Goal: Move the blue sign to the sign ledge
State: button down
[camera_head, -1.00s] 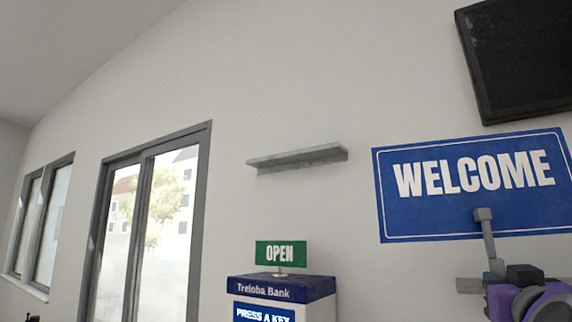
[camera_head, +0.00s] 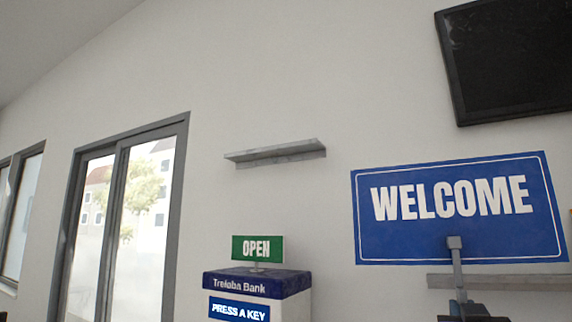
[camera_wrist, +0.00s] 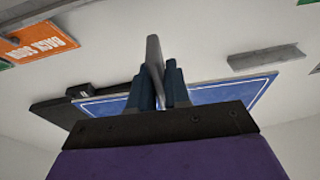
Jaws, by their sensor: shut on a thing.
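The blue sign (camera_head: 455,209), reading WELCOME in white with a white border, is held up in front of the wall at the right of the head view. It is slightly tilted. Its grey post runs down to my gripper (camera_head: 465,313), which is mostly cut off by the bottom edge there. In the wrist view my gripper (camera_wrist: 158,90) is shut on the grey post, with the blue sign (camera_wrist: 222,92) behind it. A grey ledge (camera_head: 275,152) is on the wall left of the sign, its visible top bare. Another grey ledge (camera_head: 510,281) is partly hidden behind the sign.
A green OPEN sign (camera_head: 257,248) stands on the Treloba Bank kiosk (camera_head: 257,283) below the left ledge. A black screen (camera_head: 508,58) hangs at the upper right. An orange sign (camera_wrist: 32,43) shows in the wrist view. The wall between sign and left ledge is clear.

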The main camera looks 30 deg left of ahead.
jog(key=shift+f, duration=0.15)
jog(key=shift+a+f+m+h+p, duration=0.25)
jog(key=shift+f+m+h+p, duration=0.25)
jog(key=shift+f+h+p, duration=0.5)
jog(key=shift+f, duration=0.1)
jog(key=shift+w+d, duration=0.1)
